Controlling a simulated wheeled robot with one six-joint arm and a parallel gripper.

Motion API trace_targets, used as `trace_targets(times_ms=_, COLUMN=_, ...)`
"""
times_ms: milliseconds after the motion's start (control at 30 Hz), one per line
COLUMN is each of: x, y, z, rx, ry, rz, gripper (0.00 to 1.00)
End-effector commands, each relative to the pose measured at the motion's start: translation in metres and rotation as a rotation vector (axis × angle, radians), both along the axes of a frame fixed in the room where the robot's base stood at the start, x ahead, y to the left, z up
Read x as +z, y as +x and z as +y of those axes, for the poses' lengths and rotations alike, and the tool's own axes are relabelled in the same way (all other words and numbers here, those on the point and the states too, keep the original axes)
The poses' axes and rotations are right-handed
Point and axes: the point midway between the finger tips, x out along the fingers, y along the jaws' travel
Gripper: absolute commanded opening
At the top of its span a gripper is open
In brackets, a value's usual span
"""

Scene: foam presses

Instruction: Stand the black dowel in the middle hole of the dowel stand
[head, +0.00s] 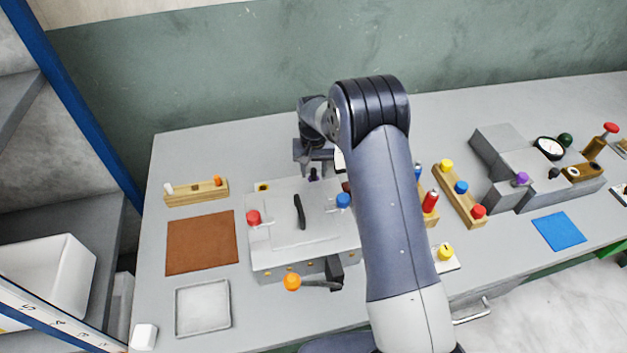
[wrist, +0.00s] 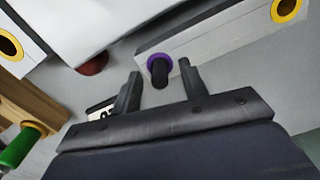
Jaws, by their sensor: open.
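A black dowel (wrist: 159,73) stands in a purple-ringed hole (wrist: 152,60) of a grey block at the back of the press. My gripper (wrist: 160,69) is open, with one finger on each side of the dowel in the wrist view; I cannot tell whether either finger touches it. In the head view my gripper (head: 313,168) is over the back edge of the press, and the dowel is mostly hidden there. A wooden stand (head: 185,199) at the back left holds a white dowel (head: 168,187) at its left end and an orange dowel (head: 217,181) near its right end.
The press (head: 275,229) has red and blue knobs, a black handle and an orange-knobbed lever. A brown mat (head: 203,243) and a grey tray (head: 203,306) lie left. A wooden rack (head: 459,200) with coloured dowels stands right. My arm hides part of the table.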

Motion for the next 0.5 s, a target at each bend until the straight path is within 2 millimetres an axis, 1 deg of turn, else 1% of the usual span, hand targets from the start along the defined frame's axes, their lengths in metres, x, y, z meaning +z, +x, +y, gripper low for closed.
trace_targets(times_ms=33, x=-0.0068, y=-0.0001, z=0.0, rx=0.0, ry=0.0, rz=0.001, gripper=0.41)
trace_targets(times_ms=67, x=-0.0076, y=-0.0001, z=0.0, rx=0.0, ry=0.0, rz=0.0, gripper=0.41)
trace_targets(times_ms=267, x=-0.0062, y=0.0, z=0.0, rx=0.0, ry=0.0, rz=-0.001, gripper=0.41)
trace_targets(times_ms=500, x=-0.006, y=0.0, z=0.0, rx=0.0, ry=0.0, rz=-0.001, gripper=0.22)
